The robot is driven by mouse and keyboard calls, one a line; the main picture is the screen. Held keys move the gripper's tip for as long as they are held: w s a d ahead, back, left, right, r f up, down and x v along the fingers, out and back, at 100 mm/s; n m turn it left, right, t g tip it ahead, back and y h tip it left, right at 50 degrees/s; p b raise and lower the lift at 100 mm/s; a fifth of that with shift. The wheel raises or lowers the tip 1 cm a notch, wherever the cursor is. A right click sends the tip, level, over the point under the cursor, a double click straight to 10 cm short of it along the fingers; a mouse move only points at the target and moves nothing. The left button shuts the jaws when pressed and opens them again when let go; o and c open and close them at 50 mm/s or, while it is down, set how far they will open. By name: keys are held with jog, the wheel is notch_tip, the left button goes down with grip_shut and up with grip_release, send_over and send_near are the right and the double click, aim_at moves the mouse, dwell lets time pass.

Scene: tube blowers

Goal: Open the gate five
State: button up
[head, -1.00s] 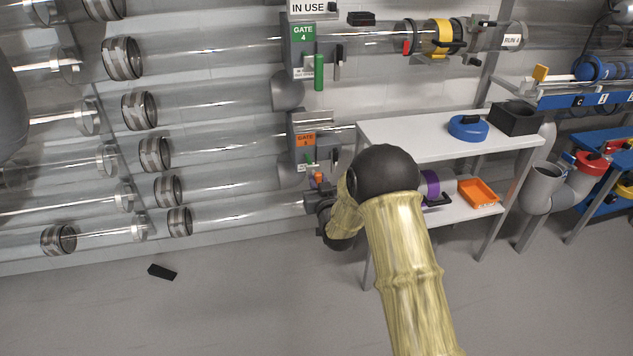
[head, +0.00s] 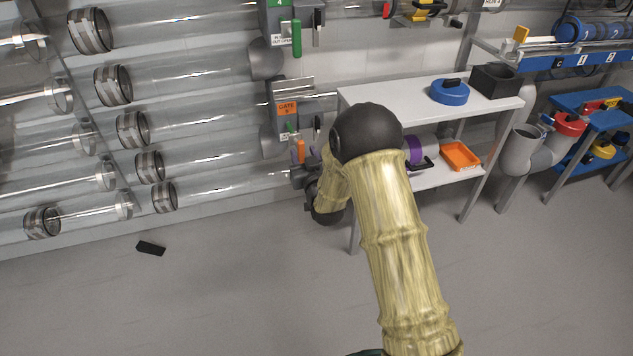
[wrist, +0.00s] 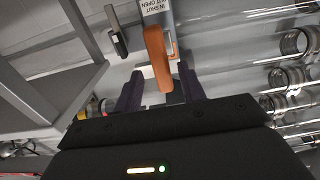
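The gate five box (head: 287,107) is grey with an orange label and sits on the lower clear tube. Its orange handle (head: 300,151) hangs below the label. In the wrist view the orange handle (wrist: 157,60) points toward me, its near end between my fingers. My gripper (wrist: 161,90) is open, a dark finger on either side of the handle with visible gaps. In the head view my gripper (head: 303,176) is just below the handle, partly hidden by my arm. A label reading "IN SHUT, OUT OPEN" (wrist: 157,7) shows beside the handle.
Gate four's green handle (head: 297,38) is above. A white shelf table (head: 400,97) stands close on the right, with a blue ring (head: 449,92) and black box (head: 496,80) on top. Clear tubes run left. A black block (head: 151,248) lies on otherwise open floor.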

jog(key=p+v, duration=0.3)
jog(key=v, duration=1.1)
jog(key=shift+s, duration=0.15)
jog(key=shift+r, duration=0.1)
jog(key=s+d+r+m+g+h+p, duration=0.25)
jog(key=s+d+r+g+h, duration=0.2)
jog(key=d+g, duration=0.35)
jog(key=s+d+r+g+p, duration=0.1)
jog(key=s+d+r+g, duration=0.2)
jog(key=s, duration=0.5)
jog(key=s+d+r+g+p, duration=0.2)
jog(key=s+d+r+g, duration=0.15)
jog(key=s, duration=0.35)
notch_tip(320, 180, up, 37)
jog(key=p, duration=3.7)
jog(key=shift+s+a+m, duration=0.35)
jog(key=shift+a, duration=0.05)
jog(key=shift+f+h, duration=0.1)
jog(key=shift+h, duration=0.15)
